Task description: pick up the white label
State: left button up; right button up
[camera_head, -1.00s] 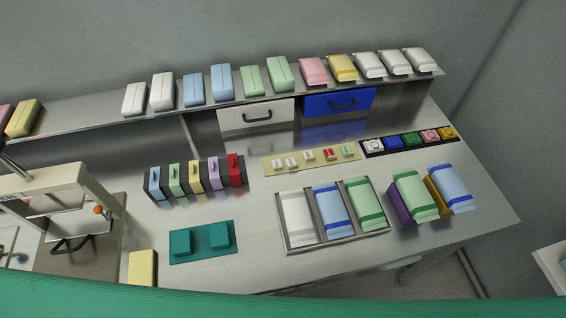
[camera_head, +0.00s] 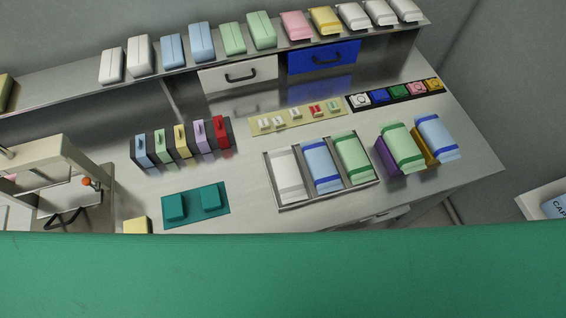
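Neither of my grippers shows in the head view. A pale yellow mat (camera_head: 305,119) in the middle of the table holds a row of small pieces, some white (camera_head: 263,123), one red and one greenish. To its right, a black strip holds a row of small coloured squares, with a white square (camera_head: 361,99) at its left end. I cannot tell for certain which of these white pieces is the white label. Nothing covers either row.
A metal tray (camera_head: 270,178) holds white, blue and green packs. Coloured holders (camera_head: 182,141) and a teal mat (camera_head: 197,217) lie left of it. A white drawer (camera_head: 238,73) and a blue drawer (camera_head: 323,57) hang under the shelf. More packs stand at the right.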

aim_at(264, 126)
jog(key=k+l, duration=0.7)
jog(key=k+z, duration=0.05)
jog(key=k, duration=0.05)
